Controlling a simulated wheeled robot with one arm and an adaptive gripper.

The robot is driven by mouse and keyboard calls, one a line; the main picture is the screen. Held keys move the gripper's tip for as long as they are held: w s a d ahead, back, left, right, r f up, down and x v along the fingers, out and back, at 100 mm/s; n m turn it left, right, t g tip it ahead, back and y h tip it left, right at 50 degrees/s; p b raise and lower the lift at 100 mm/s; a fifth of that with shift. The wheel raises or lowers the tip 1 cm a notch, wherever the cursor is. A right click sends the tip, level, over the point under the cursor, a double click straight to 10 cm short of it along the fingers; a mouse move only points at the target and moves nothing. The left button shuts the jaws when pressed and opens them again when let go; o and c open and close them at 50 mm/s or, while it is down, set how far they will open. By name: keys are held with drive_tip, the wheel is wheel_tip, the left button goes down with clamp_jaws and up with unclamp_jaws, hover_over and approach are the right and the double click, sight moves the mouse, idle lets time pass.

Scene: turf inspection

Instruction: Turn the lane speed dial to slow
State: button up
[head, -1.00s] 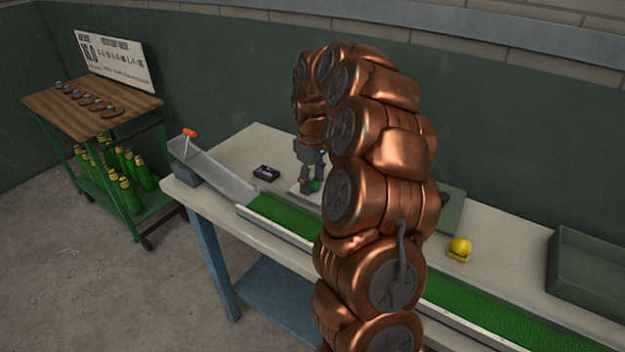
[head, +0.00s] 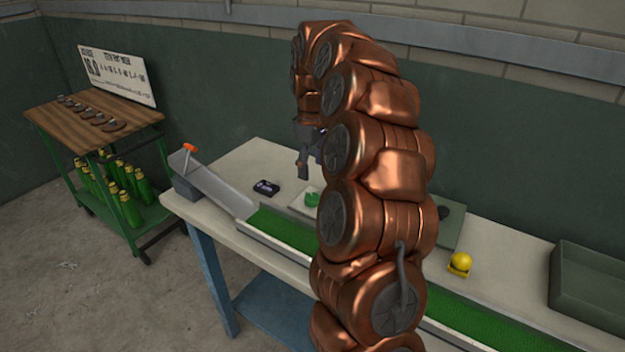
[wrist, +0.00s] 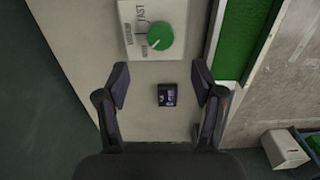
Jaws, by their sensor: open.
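The lane speed dial is a round green knob (wrist: 159,37) on a pale panel (wrist: 128,12) with FAST printed beside it. In the wrist view a small white mark shows at its lower left; I cannot make out a slow label. In the head view the dial (head: 312,199) stands on the table behind the green lane, partly beside my arm. My gripper (head: 303,165) is open and empty above it, apart from it. In the wrist view the open fingers (wrist: 161,80) lie below the knob in the picture, with a small dark box (wrist: 166,95) between them.
The green lane (head: 285,230) runs along the table front, with a grey ramp (head: 215,182) at left. A yellow object (head: 460,263) and a grey-green tray (head: 590,285) are at right. A cart (head: 95,118) holds discs and green bottles. My arm hides the table's middle.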

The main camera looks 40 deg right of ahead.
drive_tip(key=shift+r, duration=1.25)
drive_tip(key=s+a+r+p, duration=0.2)
drive_tip(key=s+a, duration=0.5)
drive_tip(key=a, duration=0.2)
drive_tip(key=s+a+r+p, duration=0.1)
drive_tip(key=s+a, duration=0.5)
drive_tip(key=a, duration=0.4)
drive_tip(key=s+a+f+m+g+p, duration=0.1)
drive_tip(key=s+a+f+m, duration=0.1)
drive_tip(key=s, duration=0.8)
drive_tip(key=s+a+f+m+p, duration=0.2)
drive_tip(key=s+a+f, duration=0.1)
drive_tip(key=s, duration=0.7)
drive_tip(key=shift+s+a+g, duration=0.15)
drive_tip(key=shift+a+g, duration=0.25)
drive_tip(key=shift+a, duration=0.15)
